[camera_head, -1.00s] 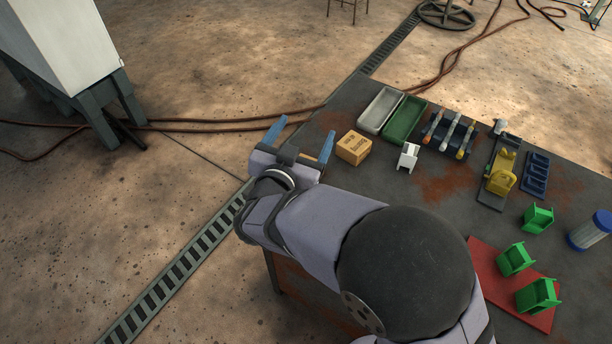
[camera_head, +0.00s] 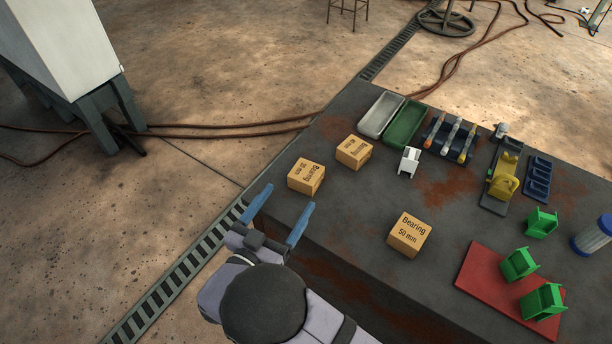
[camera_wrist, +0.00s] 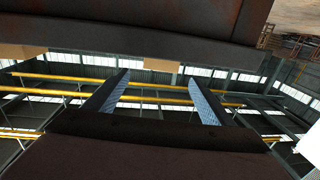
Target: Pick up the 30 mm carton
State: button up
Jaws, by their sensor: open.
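Three tan cartons are on the dark table. The front carton (camera_head: 408,236) reads "Bearing 50 mm". The left carton (camera_head: 306,177) and the back carton (camera_head: 353,152) carry upside-down "Bearing" print; their sizes are too small for me to read surely. My gripper (camera_head: 291,198) is open and empty at the table's left edge, its two blue fingers pointing up the picture, just short of the left carton. In the wrist view my gripper (camera_wrist: 159,78) shows both fingers apart with nothing between them. Two tan patches, apparently cartons, show beyond the table edge there.
Grey and green trays (camera_head: 403,124), a tool rack (camera_head: 450,138), a small white holder (camera_head: 408,161) and a yellow fixture (camera_head: 503,180) stand behind and right. Green brackets (camera_head: 519,264) are on and near a red mat (camera_head: 490,285). The table's middle is mostly clear.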

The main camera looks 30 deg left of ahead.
aim_at(299, 182)
jog(key=shift+w+a+f+p, duration=0.15)
jog(key=shift+w+p, duration=0.25)
jog(key=shift+w, duration=0.8)
jog(key=shift+w+a+r+p, duration=0.15)
jog(key=shift+w+p, duration=0.25)
jog(key=shift+w, duration=0.85)
jog(key=shift+w+a+f+p, duration=0.2)
jog(key=shift+w+p, duration=0.2)
jog(key=shift+w, duration=0.8)
jog(key=shift+c, duration=0.4)
jog(key=shift+r, duration=0.1)
jog(key=c, duration=1.1)
jog(key=shift+c, duration=0.2)
jog(key=shift+r, duration=0.15)
